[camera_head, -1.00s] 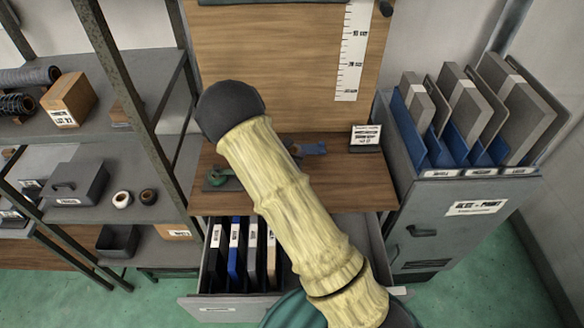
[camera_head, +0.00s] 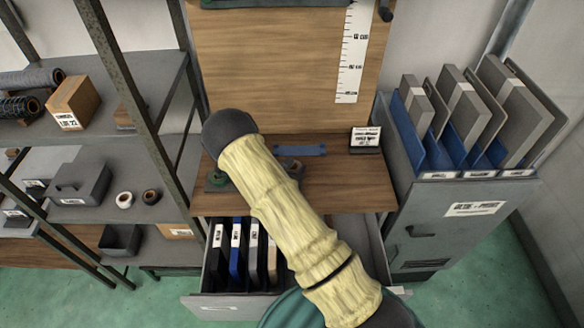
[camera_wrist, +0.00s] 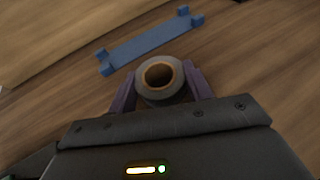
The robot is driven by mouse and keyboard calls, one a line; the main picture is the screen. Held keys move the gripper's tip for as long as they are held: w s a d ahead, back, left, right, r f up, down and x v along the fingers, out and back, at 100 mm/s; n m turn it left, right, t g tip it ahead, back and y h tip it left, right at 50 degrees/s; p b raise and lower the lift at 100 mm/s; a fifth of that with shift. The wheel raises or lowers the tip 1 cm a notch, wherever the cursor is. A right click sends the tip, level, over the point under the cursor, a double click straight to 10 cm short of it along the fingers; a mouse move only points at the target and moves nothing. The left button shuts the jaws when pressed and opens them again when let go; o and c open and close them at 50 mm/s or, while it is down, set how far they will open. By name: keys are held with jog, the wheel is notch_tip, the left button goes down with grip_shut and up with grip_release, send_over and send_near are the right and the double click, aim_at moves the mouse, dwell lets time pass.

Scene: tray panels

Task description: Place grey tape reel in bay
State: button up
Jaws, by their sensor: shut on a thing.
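The grey tape reel (camera_wrist: 160,94), a grey ring with a tan core, sits between the purple fingers of my gripper (camera_wrist: 161,88) in the wrist view. The gripper is shut on it. Just beyond the reel lies a flat blue holder with raised corner posts (camera_wrist: 150,45), possibly the bay, and it is empty. In the head view the blue holder (camera_head: 300,150) lies on the wooden bench top. There my arm hides most of the gripper, and the reel cannot be made out clearly. I cannot tell whether the reel touches the bench.
A small sign (camera_head: 365,138) stands at the right. An open drawer (camera_head: 222,305) with upright folders is below. Shelves stand left and a file cabinet (camera_head: 430,225) right.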

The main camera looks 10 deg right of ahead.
jog(key=shift+f, duration=0.15)
jog(key=o, duration=1)
jog(key=shift+c, duration=0.2)
jog(key=shift+r, duration=0.25)
jog(key=b+v, duration=0.3)
jog(key=v, duration=0.9)
jog(key=shift+s+f, duration=0.1)
